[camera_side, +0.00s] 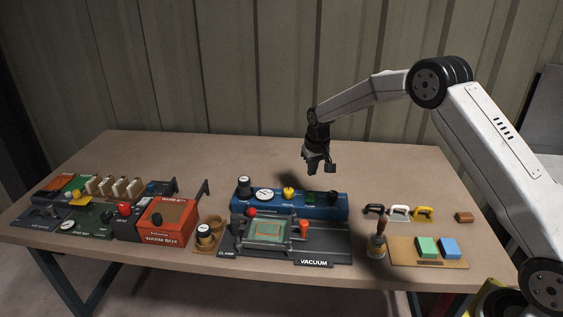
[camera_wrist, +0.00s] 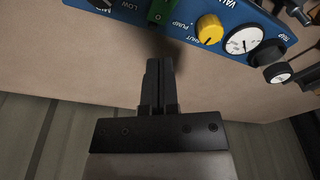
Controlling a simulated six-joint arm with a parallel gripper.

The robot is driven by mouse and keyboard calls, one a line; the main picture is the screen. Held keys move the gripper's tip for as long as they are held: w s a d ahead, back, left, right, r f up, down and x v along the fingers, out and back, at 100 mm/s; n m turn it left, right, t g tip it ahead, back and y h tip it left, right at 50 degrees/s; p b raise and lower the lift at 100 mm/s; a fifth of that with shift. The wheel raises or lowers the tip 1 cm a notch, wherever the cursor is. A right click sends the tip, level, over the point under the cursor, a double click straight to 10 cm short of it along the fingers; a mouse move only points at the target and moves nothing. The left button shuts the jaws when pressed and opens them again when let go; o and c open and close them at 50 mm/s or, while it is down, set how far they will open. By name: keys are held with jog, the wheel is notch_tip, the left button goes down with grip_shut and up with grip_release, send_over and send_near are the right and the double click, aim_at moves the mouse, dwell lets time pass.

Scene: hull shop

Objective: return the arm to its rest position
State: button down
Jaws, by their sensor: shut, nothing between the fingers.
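My gripper (camera_side: 318,165) hangs from the white arm, pointing down over the back half of the table, behind the blue control panel (camera_side: 325,208). It is well above the table top and touches nothing. In the wrist view my gripper's fingers (camera_wrist: 160,68) are together with nothing between them. The wrist view also shows the blue panel (camera_wrist: 228,14) beyond the fingertips, with a yellow pump knob (camera_wrist: 209,29) and a round white gauge (camera_wrist: 243,41).
The vacuum station (camera_side: 328,243) stands in front of the blue panel. The orange warm box (camera_side: 167,219) is at left. A brush-like tool (camera_side: 377,240), a board (camera_side: 402,256) with green and blue blocks, and several handles stand at right. The table's back (camera_side: 240,155) is clear.

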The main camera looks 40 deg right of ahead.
jog(key=shift+s+r, duration=0.1)
dwell(0.3)
jog(key=shift+s+a+r, duration=0.15)
jog(key=shift+s+a, duration=0.05)
jog(key=s+a+r+n, duration=0.1)
jog(key=s+a, duration=0.2)
jog(key=s, duration=0.6)
jog(key=s+a+r+n, duration=0.1)
jog(key=s+a, duration=0.2)
jog(key=s, duration=0.7)
jog(key=s+a+r+n, duration=0.1)
jog(key=s+a, duration=0.2)
jog(key=s, duration=0.7)
jog(key=shift+a+r+t, duration=0.25)
jog(key=shift+r+t, duration=0.1)
jog(key=shift+t, duration=0.05)
jog(key=shift+s, duration=0.1)
